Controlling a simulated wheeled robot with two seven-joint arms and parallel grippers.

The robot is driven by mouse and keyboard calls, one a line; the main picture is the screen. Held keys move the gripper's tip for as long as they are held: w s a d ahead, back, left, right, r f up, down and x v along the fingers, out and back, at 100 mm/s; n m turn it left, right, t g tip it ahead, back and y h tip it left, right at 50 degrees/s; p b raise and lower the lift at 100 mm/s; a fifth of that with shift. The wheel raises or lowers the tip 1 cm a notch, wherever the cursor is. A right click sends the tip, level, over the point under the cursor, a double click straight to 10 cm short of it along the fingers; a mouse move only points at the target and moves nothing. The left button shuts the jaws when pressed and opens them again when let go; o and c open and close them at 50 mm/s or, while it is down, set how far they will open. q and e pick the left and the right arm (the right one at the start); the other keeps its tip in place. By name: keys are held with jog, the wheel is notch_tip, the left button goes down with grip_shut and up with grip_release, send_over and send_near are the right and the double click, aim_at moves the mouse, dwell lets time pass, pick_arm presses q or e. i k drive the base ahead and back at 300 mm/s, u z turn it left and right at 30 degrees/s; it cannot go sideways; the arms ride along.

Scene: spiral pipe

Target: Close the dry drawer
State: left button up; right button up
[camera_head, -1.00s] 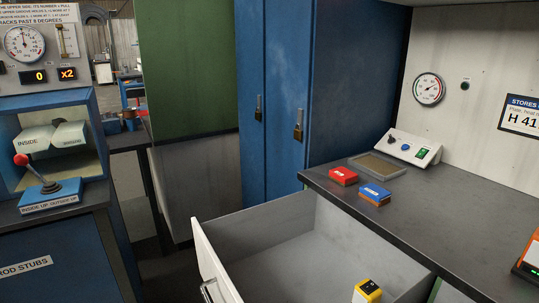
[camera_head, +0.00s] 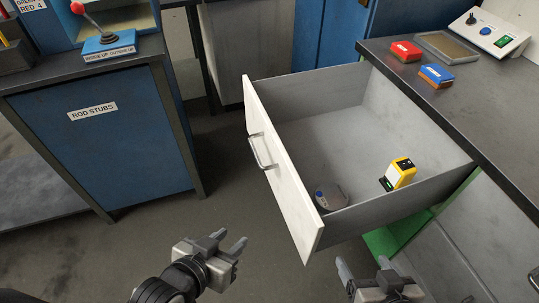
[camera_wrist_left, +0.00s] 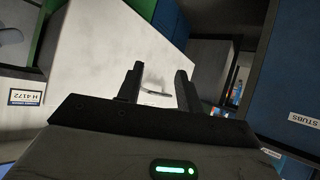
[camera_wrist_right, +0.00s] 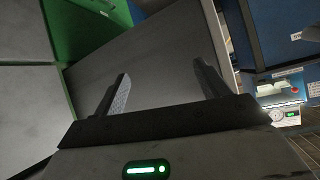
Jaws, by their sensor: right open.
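The drawer (camera_head: 285,170) stands pulled far out from under the counter. Its white front carries a metal handle (camera_head: 261,152). A yellow and black device (camera_head: 400,173) and a small grey rounded object (camera_head: 330,198) lie inside. I cannot read a label on this drawer. My left gripper (camera_head: 232,240) is open and empty, in front of the drawer front and apart from it. In the left wrist view the handle (camera_wrist_left: 157,92) appears between its fingers, at a distance. My right gripper (camera_head: 363,263) is open and empty, beside the drawer's near side. Its wrist view shows a grey panel (camera_wrist_right: 150,60) ahead.
A blue cabinet (camera_head: 95,150) labelled ROD STUBS stands at the left, with a red-knobbed lever (camera_head: 100,30) on top. The dark counter (camera_head: 480,110) holds a red block (camera_head: 405,51), a blue block (camera_head: 436,76) and a tray (camera_head: 447,47). Floor between cabinet and drawer is clear.

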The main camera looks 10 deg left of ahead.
aim_at(345, 126)
jog(key=k, duration=1)
jog(key=u, duration=1.2)
jog(key=i, duration=0.85)
jog(key=z, duration=1.85)
jog(key=i, duration=0.5)
jog(key=z, duration=0.05)
